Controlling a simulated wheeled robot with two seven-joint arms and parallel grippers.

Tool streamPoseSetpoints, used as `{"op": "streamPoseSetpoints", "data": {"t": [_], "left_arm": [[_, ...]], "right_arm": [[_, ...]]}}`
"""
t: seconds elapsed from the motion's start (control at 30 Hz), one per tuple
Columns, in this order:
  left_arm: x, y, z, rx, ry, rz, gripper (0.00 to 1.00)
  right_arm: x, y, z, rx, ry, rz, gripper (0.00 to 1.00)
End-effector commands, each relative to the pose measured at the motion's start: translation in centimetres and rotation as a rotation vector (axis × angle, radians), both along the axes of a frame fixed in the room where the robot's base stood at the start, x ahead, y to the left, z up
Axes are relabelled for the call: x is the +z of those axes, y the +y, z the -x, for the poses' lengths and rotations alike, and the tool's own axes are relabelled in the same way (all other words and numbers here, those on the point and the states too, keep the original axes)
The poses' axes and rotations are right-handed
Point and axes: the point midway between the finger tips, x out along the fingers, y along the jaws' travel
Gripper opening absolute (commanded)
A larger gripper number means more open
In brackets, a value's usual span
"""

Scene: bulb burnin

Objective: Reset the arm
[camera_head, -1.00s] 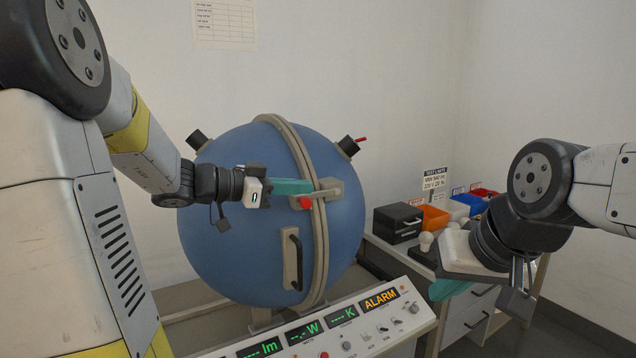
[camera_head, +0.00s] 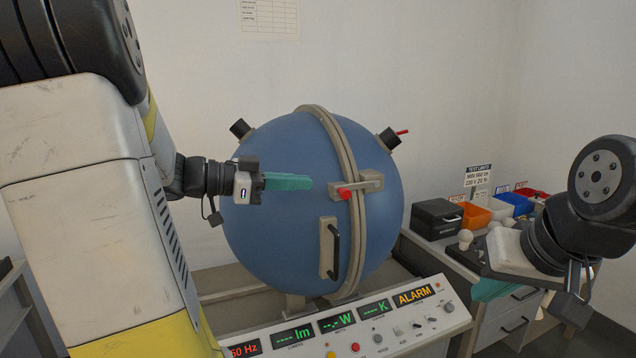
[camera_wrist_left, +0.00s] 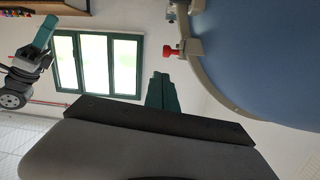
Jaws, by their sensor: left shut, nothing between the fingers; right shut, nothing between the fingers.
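My left gripper (camera_head: 290,182) has teal fingers that are shut and empty. In the head view it appears in front of the blue sphere (camera_head: 290,240), left of the red-knobbed latch (camera_head: 345,193). In the left wrist view its fingers (camera_wrist_left: 161,90) are together, with clear space between them and the red knob (camera_wrist_left: 168,52). My right gripper (camera_head: 490,289) is shut and empty at the right, in front of the side bench. My right arm also shows at the left of the wrist view (camera_wrist_left: 40,40).
The control panel (camera_head: 345,328) below the sphere shows ALARM. On the side bench are a black case (camera_head: 437,218), an orange bin (camera_head: 474,216), a blue bin (camera_head: 516,202) and a white bulb (camera_head: 465,239). The sphere has a black door handle (camera_head: 335,250).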

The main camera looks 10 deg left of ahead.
Motion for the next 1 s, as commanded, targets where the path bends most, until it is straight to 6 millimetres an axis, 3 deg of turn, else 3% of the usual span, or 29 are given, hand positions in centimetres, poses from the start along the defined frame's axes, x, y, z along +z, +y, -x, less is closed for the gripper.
{"op": "streamPoseSetpoints", "data": {"t": [0.17,0.33,0.47,0.7,1.0], "left_arm": [[-0.7,-2.1,1.6,-0.034,0.121,-0.011,0.0],[-3.3,-6.3,6.3,-0.049,0.461,-0.087,0.0],[-5.8,-7.9,10.0,0.04,0.707,-0.187,0.0],[-9.0,-7.2,14.5,0.396,0.944,-0.322,0.0],[-9.0,-5.0,15.4,0.781,0.914,-0.261,0.0]], "right_arm": [[0.0,0.0,0.0,0.0,0.0,0.0,0.0],[0.0,0.0,0.0,0.0,0.0,0.0,0.0],[0.0,0.0,0.0,0.0,0.0,0.0,0.0],[0.0,0.0,0.0,0.0,0.0,0.0,0.0],[0.0,0.0,0.0,0.0,0.0,0.0,0.0]]}}
